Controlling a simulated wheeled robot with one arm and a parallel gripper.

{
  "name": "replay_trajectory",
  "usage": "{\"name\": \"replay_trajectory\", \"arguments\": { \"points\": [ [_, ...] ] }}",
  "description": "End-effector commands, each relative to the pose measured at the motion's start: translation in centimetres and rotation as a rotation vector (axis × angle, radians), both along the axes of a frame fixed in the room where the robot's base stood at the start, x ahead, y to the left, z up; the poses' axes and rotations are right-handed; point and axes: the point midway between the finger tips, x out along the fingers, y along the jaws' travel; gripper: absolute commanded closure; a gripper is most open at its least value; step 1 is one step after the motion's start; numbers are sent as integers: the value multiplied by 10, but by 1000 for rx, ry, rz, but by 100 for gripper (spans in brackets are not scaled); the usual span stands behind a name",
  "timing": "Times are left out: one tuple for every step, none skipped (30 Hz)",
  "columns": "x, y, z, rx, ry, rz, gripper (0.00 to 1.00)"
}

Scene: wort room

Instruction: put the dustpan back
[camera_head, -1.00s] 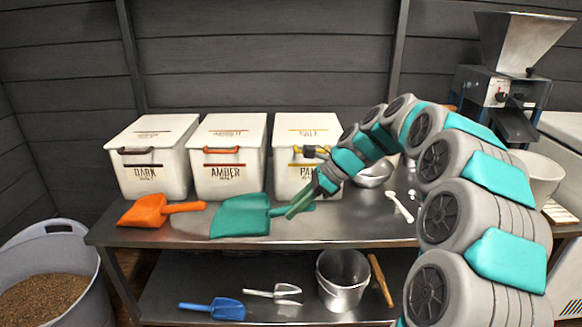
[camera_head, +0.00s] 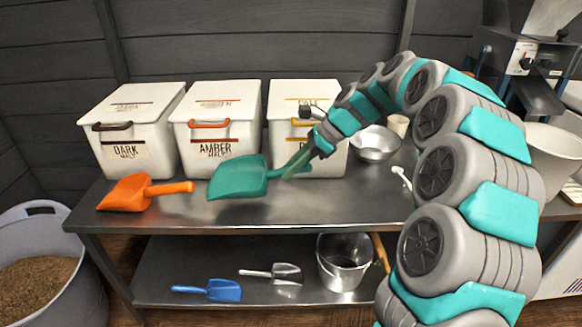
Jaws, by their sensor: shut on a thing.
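A green dustpan (camera_head: 240,178) with a broad flat scoop is held over the steel bench (camera_head: 330,205), in front of the amber malt bin. My gripper (camera_head: 297,163) is shut on the dustpan's handle. The pan points left and appears a little above the bench top. Part of the handle is hidden by my gripper's fingers. An orange scoop (camera_head: 126,194) of similar shape lies on the bench to the left.
White malt bins, dark (camera_head: 128,130), amber (camera_head: 215,130) and pale (camera_head: 308,98), line the bench back. A metal bowl (camera_head: 375,145) stands right of them. The lower shelf holds a blue scoop (camera_head: 222,290), a metal scoop (camera_head: 285,272) and a bucket (camera_head: 343,270). A grain tub (camera_head: 85,250) stands left.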

Motion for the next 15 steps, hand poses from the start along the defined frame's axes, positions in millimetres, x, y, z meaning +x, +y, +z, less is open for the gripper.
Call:
{"name": "replay_trajectory", "arguments": {
  "points": [
    [0, 0, -8, 1, 0, 0, 100],
    [0, 0, -11, 1, 0, 0, 100],
    [0, 0, -15, 1, 0, 0, 100],
    [0, 0, -17, 1, 0, 0, 100],
    [0, 0, -20, 1, 0, 0, 100],
    [0, 0, -24, 1, 0, 0, 100],
    [0, 0, -26, 1, 0, 0, 100],
    [0, 0, -29, 0, 0, 0, 100],
    [0, 0, -33, 0, -1, 1, 100],
    [0, 0, -35, 0, -1, 1, 100],
    [0, 0, -38, 0, 0, 0, 100],
    [0, 0, -41, 0, -1, 1, 100],
    [0, 0, -43, 0, -1, 1, 100],
    [0, 0, -45, 0, -1, 1, 100],
    [0, 0, -47, 0, -1, 1, 100]
  ]
}}
